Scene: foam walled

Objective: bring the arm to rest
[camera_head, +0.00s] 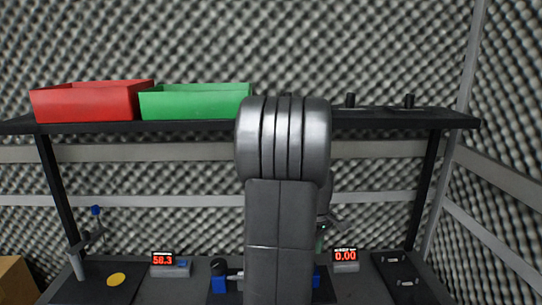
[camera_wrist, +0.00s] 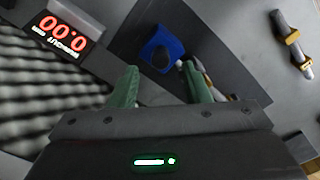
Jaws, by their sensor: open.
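My arm stands upright in the middle of the head view and covers the centre of the bench. My gripper (camera_wrist: 160,66) shows in the wrist view with its two green fingers apart and nothing held between them. A blue block (camera_wrist: 162,48) on a dark mat lies beyond the fingertips; I cannot tell how far below them it is. In the head view only a small part of the gripper (camera_head: 321,238) shows at the right edge of my arm; the rest is hidden.
A shelf (camera_head: 400,121) holds a red bin (camera_head: 88,105) and a green bin (camera_head: 195,105). The bench carries a display reading 58.3 (camera_head: 163,260), a display reading 0.00 (camera_head: 345,256), a yellow disc (camera_head: 116,280) and a dark panel with fittings (camera_head: 408,272). A brown box (camera_head: 15,280) stands lower left.

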